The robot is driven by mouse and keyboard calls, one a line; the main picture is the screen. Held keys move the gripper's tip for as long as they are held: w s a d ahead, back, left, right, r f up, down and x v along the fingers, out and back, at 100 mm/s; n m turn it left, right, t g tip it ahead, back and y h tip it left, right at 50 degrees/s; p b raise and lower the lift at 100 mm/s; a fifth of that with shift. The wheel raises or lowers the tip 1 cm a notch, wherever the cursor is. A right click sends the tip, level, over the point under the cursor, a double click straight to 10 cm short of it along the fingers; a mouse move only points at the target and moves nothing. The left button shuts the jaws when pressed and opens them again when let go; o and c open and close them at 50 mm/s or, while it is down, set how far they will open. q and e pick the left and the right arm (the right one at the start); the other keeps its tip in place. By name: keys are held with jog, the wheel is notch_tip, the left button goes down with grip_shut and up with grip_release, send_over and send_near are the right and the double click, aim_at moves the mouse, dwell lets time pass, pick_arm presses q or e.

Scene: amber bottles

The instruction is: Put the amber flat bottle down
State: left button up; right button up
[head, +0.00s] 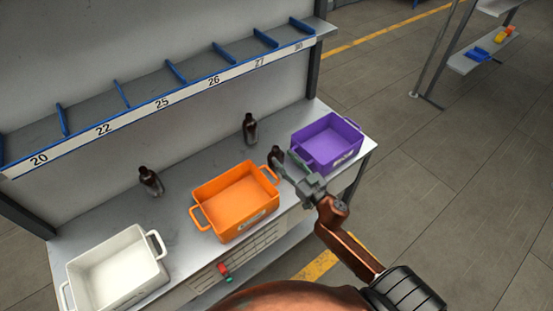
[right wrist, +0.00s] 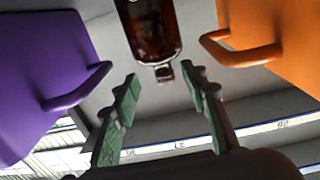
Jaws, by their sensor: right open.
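A dark amber bottle (head: 275,153) stands on the grey table between the orange and purple crates, partly hidden by my right gripper. In the right wrist view this amber bottle (right wrist: 150,28) shows a broad body and a short neck, with its cap towards my fingers. My right gripper (head: 283,160) is open. In the right wrist view the fingertips (right wrist: 158,82) are apart, with nothing between them, and the bottle is just beyond them. Two more dark bottles stand on the table, one (head: 250,129) at the back and one (head: 151,181) further left. My left gripper is not in view.
An orange crate (head: 207,203) stands left of the bottle and a purple crate (head: 350,152) right of it, both close to my right gripper. A white crate (head: 150,282) stands at the front left. A numbered shelf (head: 190,92) runs above the table's back. The table's back strip has free room.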

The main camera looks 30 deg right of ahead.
aim_at(278, 153)
jog(key=w, duration=0.5)
jog(key=shift+w+a+r+b, duration=0.25)
jog(key=shift+w+a+b, duration=0.05)
jog(key=shift+a, duration=0.05)
grip_shut()
dwell(0.3)
